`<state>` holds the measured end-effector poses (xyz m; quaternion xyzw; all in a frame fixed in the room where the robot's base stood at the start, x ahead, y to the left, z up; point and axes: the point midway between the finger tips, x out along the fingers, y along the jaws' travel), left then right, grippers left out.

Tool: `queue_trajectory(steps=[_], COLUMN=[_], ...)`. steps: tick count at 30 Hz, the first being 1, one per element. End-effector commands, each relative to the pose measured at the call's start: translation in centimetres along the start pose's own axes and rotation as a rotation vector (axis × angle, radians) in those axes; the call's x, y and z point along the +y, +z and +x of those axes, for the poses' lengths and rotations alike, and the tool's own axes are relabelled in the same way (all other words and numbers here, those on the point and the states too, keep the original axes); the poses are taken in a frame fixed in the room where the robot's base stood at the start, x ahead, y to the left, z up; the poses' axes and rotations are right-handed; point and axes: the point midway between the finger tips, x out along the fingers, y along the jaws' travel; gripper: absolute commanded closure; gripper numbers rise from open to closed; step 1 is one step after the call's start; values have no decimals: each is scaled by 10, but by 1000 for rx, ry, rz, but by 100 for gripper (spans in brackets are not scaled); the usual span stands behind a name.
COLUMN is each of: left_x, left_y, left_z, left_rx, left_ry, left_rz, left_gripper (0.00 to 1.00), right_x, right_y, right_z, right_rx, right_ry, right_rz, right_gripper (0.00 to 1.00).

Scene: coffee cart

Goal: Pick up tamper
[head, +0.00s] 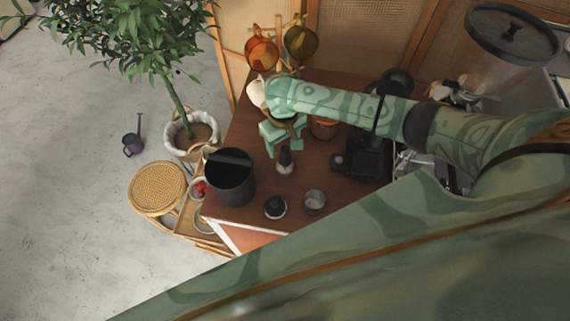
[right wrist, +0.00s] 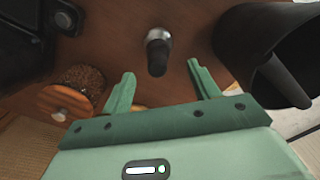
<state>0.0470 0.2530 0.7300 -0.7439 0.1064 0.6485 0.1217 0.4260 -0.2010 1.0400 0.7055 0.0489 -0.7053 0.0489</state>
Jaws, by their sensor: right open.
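The tamper (head: 285,161), with a dark handle and a silvery metal base, stands on the brown cart top. In the right wrist view the tamper (right wrist: 158,52) is just beyond the fingertips, near the middle of the gap between them. My right gripper (head: 284,149) is open and empty, close to the tamper on its far side in the head view. Both green fingers of the right gripper (right wrist: 161,72) show in the right wrist view, apart from the tamper. My left gripper is not in view.
A black bin (head: 230,185) stands left of the tamper. A dark round piece (head: 275,207) and a metal cup (head: 314,199) are in front. Hanging cups (head: 262,54) are behind.

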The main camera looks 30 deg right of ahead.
Motion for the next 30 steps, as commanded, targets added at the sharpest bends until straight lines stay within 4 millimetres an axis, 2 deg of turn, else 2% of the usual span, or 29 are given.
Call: queue_trajectory(steps=[4,12,20,21,26,30], left_x=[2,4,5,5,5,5], left_y=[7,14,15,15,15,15], left_z=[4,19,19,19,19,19], left_rx=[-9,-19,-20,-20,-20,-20], left_ry=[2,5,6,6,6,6], left_rz=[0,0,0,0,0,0], left_gripper=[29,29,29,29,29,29], right_x=[1,3,3,3,3,3], right_y=[1,4,4,4,4,3], right_z=[12,53,56,56,56,55], right_rx=[-1,0,2,2,2,3], right_ry=[0,1,1,1,1,1], right_rz=[0,0,-1,-1,-1,-1], right_gripper=[39,39,39,45,89,92])
